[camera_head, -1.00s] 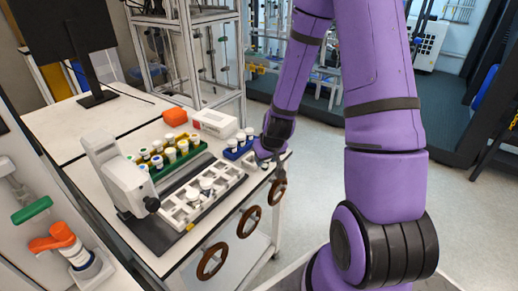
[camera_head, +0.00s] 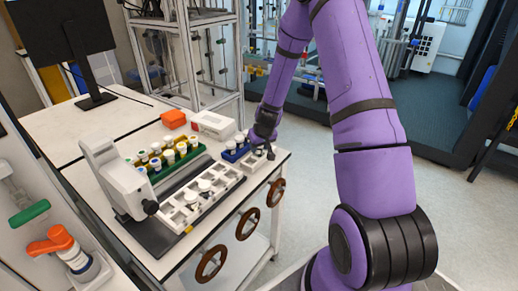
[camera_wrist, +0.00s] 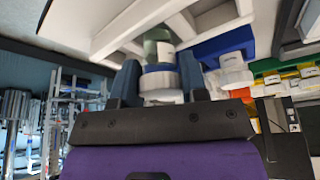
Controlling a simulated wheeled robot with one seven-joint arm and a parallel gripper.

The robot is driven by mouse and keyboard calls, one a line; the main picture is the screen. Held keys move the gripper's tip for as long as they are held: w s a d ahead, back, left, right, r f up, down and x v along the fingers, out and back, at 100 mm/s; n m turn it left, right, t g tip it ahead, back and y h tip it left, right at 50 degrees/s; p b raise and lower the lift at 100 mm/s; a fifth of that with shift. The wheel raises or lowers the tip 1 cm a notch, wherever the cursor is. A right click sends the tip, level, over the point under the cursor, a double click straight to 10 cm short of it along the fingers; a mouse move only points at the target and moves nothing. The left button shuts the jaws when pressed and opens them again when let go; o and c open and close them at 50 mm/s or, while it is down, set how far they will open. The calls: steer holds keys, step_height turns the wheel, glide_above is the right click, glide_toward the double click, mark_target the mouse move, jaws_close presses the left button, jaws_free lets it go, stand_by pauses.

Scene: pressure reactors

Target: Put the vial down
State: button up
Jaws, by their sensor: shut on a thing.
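My gripper (camera_head: 262,150) is at the right end of the bench, beside the blue rack (camera_head: 234,154) and near the far end of the white tray (camera_head: 168,217). In the wrist view, my gripper (camera_wrist: 160,88) is shut on a vial (camera_wrist: 159,53) with a white cap, a blue band and a greenish clear body. The vial's body lies against or just in front of the white tray (camera_wrist: 110,38); I cannot tell whether it is inside a compartment. In the head view the held vial is hidden by my gripper.
A green rack (camera_head: 178,172) with several capped vials stands behind the white tray. A white device (camera_head: 112,178) stands at the left. An orange box (camera_head: 174,119) and a white box (camera_head: 213,125) lie at the back. Brown ring handles (camera_head: 248,222) hang on the bench front.

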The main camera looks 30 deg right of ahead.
steer(key=shift+f, duration=0.6)
steer(key=shift+s+a+f, duration=0.1)
steer(key=shift+s+f, duration=0.1)
steer(key=shift+f, duration=0.1)
